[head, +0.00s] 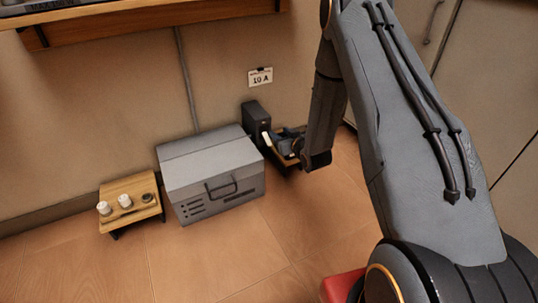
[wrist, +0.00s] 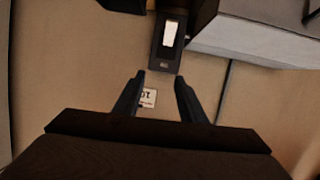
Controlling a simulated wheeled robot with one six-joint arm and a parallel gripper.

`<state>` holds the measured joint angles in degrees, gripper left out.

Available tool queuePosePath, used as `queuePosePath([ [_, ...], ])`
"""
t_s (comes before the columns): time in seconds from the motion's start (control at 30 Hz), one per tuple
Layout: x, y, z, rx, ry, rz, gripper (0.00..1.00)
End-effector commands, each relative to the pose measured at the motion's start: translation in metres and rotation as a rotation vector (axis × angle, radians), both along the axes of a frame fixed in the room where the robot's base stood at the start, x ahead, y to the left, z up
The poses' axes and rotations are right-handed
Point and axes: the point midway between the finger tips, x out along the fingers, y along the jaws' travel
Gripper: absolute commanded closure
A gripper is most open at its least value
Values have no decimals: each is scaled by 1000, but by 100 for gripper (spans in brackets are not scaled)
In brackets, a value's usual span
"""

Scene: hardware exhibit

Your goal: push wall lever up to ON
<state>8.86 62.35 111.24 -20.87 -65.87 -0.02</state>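The wall lever is a dark box (head: 256,117) with a white handle (head: 266,140), low on the wall at the right end of a grey metal case. In the wrist view the dark lever plate (wrist: 168,45) and its white handle (wrist: 170,35) show ahead of my fingers. My gripper (wrist: 160,82) is open, with nothing between its two dark fingers. In the head view my gripper (head: 288,138) is close to the right of the lever; I cannot tell whether it touches. A small label (head: 260,77) is on the wall above.
The grey case (head: 212,178) with a handle stands on the floor left of the lever. A small wooden stand (head: 131,200) with white knobs is further left. A wooden shelf (head: 150,24) overhangs above. The tiled floor in front is mostly clear.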

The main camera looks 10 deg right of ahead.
Motion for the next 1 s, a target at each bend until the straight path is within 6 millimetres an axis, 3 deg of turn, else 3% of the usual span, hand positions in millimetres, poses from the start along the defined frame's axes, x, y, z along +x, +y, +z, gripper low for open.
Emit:
queuePosePath([
  [0.03,6,0,-32,14,-34,8,62],
  [0.1,10,1,-55,33,-90,19,62],
  [0.3,13,3,-105,84,-227,47,62],
  [0.4,11,4,-118,100,-269,55,62],
  [0.67,19,7,-124,113,-302,62,62],
  [1.0,68,21,-124,112,-302,63,62],
])
